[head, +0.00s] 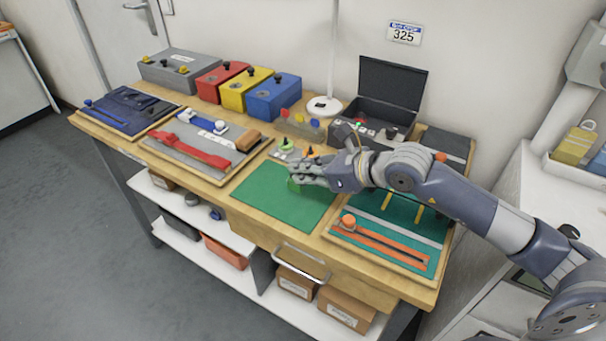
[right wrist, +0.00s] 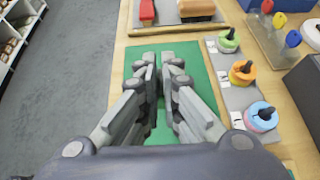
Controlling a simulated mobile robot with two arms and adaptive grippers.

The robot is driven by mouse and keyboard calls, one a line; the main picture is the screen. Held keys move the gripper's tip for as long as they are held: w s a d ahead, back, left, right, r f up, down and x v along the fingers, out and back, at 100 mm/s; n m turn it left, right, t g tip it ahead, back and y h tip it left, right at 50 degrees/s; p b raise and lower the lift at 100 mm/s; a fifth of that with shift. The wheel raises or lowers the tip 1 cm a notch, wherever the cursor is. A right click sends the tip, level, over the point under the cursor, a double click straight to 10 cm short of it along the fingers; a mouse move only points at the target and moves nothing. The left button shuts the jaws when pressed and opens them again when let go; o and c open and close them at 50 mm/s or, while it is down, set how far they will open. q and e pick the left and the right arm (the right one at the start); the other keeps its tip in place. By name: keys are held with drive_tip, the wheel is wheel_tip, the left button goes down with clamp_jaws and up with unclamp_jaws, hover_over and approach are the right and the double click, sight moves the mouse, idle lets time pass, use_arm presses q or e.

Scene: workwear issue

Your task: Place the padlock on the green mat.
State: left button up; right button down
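The green mat (head: 270,200) lies flat at the front middle of the bench; it also fills the space under my fingers in the right wrist view (right wrist: 200,66). My right gripper (head: 296,173) is over the mat's upper right part, its fingers close together with a narrow gap (right wrist: 161,62). My left gripper is not in view.
Black-topped round pieces in green (right wrist: 228,41), orange and blue stand on a grey strip right beside the mat. An orange belt lies on a teal tray (head: 432,262) to the right. A grey tray (head: 180,152) with a red strap lies left.

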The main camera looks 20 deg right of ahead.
sight(292, 185)
drive_tip(key=f, duration=0.1)
drive_tip(key=w+f+p, duration=0.1)
drive_tip(key=f, duration=0.1)
drive_tip(key=shift+w+d+f, duration=0.15)
drive_tip(key=shift+d+f, duration=0.05)
drive_tip(key=shift+f, duration=0.1)
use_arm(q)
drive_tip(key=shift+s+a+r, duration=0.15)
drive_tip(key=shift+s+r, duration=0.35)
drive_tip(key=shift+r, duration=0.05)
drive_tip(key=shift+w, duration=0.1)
use_arm(e)
drive_tip(key=shift+f, duration=0.25)
drive_tip(key=c, duration=1.8)
unclamp_jaws()
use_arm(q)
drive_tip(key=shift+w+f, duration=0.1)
use_arm(e)
drive_tip(key=shift+r, duration=0.1)
drive_tip(key=shift+r, duration=0.1)
